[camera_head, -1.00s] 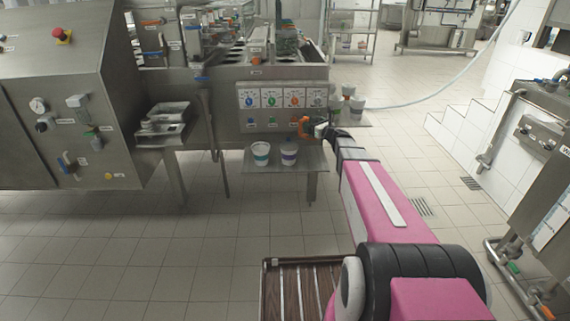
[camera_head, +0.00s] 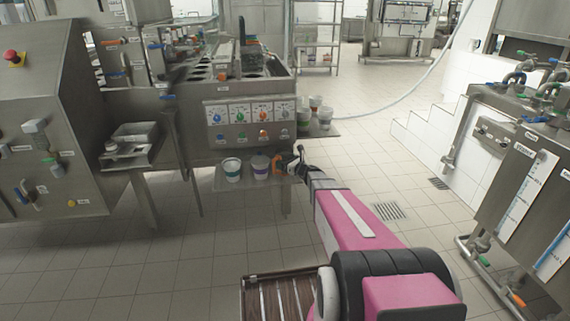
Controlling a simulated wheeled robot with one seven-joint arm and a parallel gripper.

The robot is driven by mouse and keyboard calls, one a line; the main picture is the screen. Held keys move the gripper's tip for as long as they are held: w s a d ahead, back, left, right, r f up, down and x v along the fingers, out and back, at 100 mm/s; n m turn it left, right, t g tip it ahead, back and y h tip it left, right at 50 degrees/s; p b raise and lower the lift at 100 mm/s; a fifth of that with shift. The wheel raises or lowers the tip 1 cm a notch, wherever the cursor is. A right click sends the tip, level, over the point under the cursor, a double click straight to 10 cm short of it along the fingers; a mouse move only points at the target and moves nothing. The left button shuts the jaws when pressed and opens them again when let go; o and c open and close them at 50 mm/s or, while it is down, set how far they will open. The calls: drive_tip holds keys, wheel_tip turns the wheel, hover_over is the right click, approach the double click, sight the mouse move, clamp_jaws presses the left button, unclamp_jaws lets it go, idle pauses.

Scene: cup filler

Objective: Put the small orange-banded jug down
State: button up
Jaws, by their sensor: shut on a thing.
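My gripper (camera_head: 285,164) is at the right end of a low metal shelf (camera_head: 222,185) on the front of the filling machine. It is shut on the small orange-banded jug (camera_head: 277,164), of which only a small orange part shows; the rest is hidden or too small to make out. The jug is just right of a white cup with a purple band (camera_head: 260,168). I cannot tell whether its base touches the shelf. A white cup with a teal band (camera_head: 231,171) stands further left on the shelf.
The control panel (camera_head: 250,124) with several dials is just above the shelf. A side shelf (camera_head: 322,131) with several cups (camera_head: 325,117) juts out behind, to the right. A metal tray unit (camera_head: 130,148) is at left. The tiled floor (camera_head: 385,180) to the right is clear.

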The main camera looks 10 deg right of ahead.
drive_tip(key=shift+f, duration=0.5)
drive_tip(key=shift+f, duration=0.1)
drive_tip(key=o, duration=1)
